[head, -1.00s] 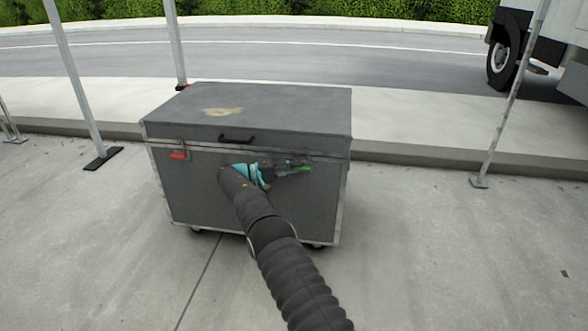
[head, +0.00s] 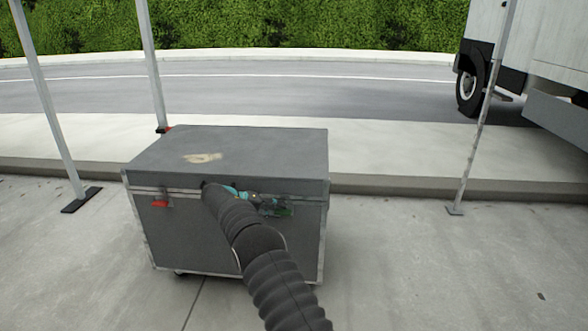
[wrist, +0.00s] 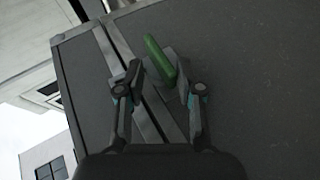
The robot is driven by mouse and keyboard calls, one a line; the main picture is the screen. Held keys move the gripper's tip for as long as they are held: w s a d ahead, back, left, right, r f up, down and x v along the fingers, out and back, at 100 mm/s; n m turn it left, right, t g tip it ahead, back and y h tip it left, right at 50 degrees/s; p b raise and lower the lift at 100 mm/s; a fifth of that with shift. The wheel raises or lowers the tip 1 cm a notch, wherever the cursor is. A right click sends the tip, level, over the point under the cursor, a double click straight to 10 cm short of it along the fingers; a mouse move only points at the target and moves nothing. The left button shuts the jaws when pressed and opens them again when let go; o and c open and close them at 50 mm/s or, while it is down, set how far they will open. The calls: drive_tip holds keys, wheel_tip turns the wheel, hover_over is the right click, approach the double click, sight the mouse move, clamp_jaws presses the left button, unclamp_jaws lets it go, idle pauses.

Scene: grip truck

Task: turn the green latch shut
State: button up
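The green latch (wrist: 160,59) is on the front of a grey wheeled case (head: 190,240), near its right end just below the lid seam. In the wrist view its handle slants, running roughly along the metal seam strips. My gripper (wrist: 159,84) is at the latch with its fingers apart. The latch lies between and slightly beyond the fingertips, its lower end close to the right finger. Contact cannot be told. In the head view my arm hides the case's handle, and my gripper (head: 275,206) partly covers the latch.
A red latch (head: 160,203) is at the left of the case front. Metal poles (head: 153,70) stand behind and left, another (head: 483,120) at the right. A truck (head: 540,65) is at the back right. Concrete around the case is clear.

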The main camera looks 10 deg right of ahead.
sight(283, 210)
drive_tip(key=y, duration=0.2)
drive_tip(key=shift+s+d+r+m+t+y, duration=0.1)
drive_tip(key=shift+d+r+m+t+y, duration=0.2)
drive_tip(key=shift+r, duration=0.1)
drive_tip(key=y, duration=0.2)
drive_tip(key=m+y, duration=0.1)
drive_tip(key=shift+s+d+r+t+y+p, duration=0.1)
drive_tip(key=shift+d+r+t+y+p, duration=0.15)
drive_tip(key=shift+d+t+y+p, duration=0.1)
drive_tip(key=y, duration=0.2)
drive_tip(key=d+m+t+y, duration=0.1)
drive_tip(key=y, duration=0.1)
drive_tip(key=shift+s+y, duration=0.2)
drive_tip(key=shift+y, duration=0.05)
drive_tip(key=shift+r+t, duration=0.25)
drive_tip(key=shift+r, duration=0.05)
drive_tip(key=v, duration=1.4)
drive_tip(key=s+r, duration=0.4)
drive_tip(key=s, duration=0.3)
drive_tip(key=s+d+r+n, duration=0.1)
drive_tip(key=s+r, duration=0.4)
drive_tip(key=s, duration=0.3)
drive_tip(key=shift+d+y, duration=0.3)
drive_tip(key=shift+y, duration=0.1)
drive_tip(key=shift+r, duration=0.15)
